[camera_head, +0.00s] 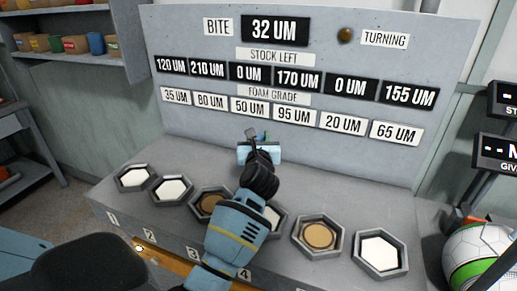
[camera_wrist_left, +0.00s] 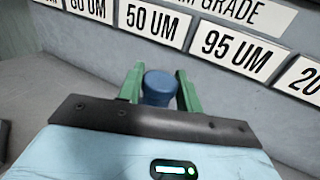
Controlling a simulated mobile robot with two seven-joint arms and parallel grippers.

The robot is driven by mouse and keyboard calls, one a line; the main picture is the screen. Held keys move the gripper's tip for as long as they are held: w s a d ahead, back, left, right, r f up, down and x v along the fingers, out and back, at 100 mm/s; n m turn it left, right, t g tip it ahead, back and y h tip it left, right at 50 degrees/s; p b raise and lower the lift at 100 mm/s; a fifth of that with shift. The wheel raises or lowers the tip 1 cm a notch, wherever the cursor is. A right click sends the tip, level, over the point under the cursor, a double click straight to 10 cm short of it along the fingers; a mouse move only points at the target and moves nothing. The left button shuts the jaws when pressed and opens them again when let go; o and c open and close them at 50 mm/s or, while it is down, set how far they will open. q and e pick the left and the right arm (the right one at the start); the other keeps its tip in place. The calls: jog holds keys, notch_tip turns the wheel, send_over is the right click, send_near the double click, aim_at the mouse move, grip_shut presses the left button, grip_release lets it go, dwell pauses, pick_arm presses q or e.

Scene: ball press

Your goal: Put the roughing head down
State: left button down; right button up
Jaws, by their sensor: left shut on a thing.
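My left gripper (camera_head: 262,140) is above the grey bench (camera_head: 120,208), in front of the upright panel, below the 50 UM and 95 UM labels. In the left wrist view its green fingers (camera_wrist_left: 160,76) are shut on a blue round-topped piece (camera_wrist_left: 160,88), which I take to be the roughing head. The piece's lower part is hidden behind the gripper body. In the head view it is too small to make out clearly. The gap between it and the bench cannot be judged. My right gripper is not in view.
Several hexagonal trays line the bench front. White pads show in the far-left tray (camera_head: 134,177) and far-right tray (camera_head: 381,256); a brown bottom shows in another (camera_head: 319,236). My arm partly covers the middle trays. A panel (camera_head: 300,30) reads BITE 32 UM. A ball (camera_head: 478,250) sits right.

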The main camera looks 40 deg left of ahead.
pick_arm(q)
jog(key=shift+r, duration=0.15)
jog(key=shift+f+b, duration=0.45)
jog(key=shift+f, duration=1.2)
jog(key=shift+f, duration=0.2)
jog(key=c, duration=0.9)
grip_release()
jog(key=shift+f, duration=0.1)
jog(key=shift+c, duration=0.2)
jog(key=v, duration=1.2)
